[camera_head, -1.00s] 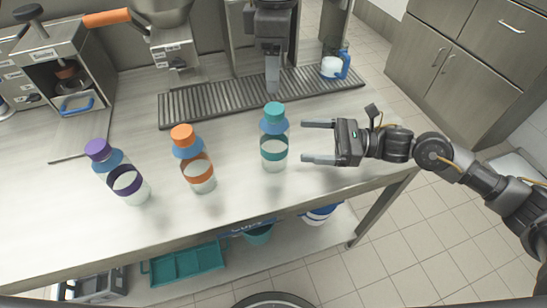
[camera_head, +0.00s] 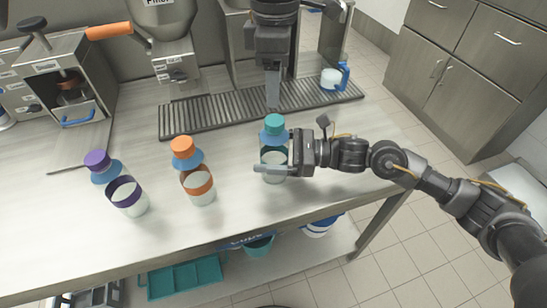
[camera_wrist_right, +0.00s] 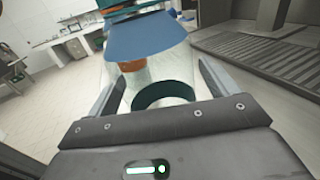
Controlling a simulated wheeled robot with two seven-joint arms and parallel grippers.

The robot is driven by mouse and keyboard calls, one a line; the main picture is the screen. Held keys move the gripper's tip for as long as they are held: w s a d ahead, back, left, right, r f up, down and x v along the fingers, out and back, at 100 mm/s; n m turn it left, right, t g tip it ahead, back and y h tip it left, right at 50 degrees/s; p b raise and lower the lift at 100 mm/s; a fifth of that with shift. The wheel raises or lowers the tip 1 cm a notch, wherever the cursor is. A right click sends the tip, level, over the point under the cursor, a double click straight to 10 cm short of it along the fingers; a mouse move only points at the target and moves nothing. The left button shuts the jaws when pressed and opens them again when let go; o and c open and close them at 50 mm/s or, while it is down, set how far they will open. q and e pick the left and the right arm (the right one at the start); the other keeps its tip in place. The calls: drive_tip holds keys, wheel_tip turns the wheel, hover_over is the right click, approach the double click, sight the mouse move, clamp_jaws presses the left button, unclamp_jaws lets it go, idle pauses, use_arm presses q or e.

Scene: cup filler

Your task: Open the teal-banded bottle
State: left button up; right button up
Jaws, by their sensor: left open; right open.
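The teal-banded bottle (camera_head: 274,157) stands upright on the counter, with a teal cap (camera_head: 274,123) on top and a blue collar. My right gripper (camera_head: 270,160) is open around its body; one finger passes in front, the other is mostly hidden behind. In the right wrist view the bottle's clear body (camera_wrist_right: 150,75) and blue collar (camera_wrist_right: 146,35) sit between the two spread fingers (camera_wrist_right: 163,88). My left gripper (camera_head: 272,97) points down just behind and above the cap; its fingers overlap in the picture. It looks apart from the cap.
An orange-banded bottle (camera_head: 198,182) and a purple-banded bottle (camera_head: 126,193) stand capped to the left. A dark slatted drip tray (camera_head: 205,116) lies behind. The counter's front edge is close.

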sight(274, 120)
drive_tip(key=shift+a, duration=0.3)
drive_tip(key=c, duration=1.8)
use_arm(q)
drive_tip(key=m, duration=0.4)
drive_tip(key=shift+m, duration=0.3)
use_arm(e)
clamp_jaws()
use_arm(q)
drive_tip(key=shift+f, duration=4)
drive_tip(key=c, duration=1)
drive_tip(key=shift+c, duration=0.2)
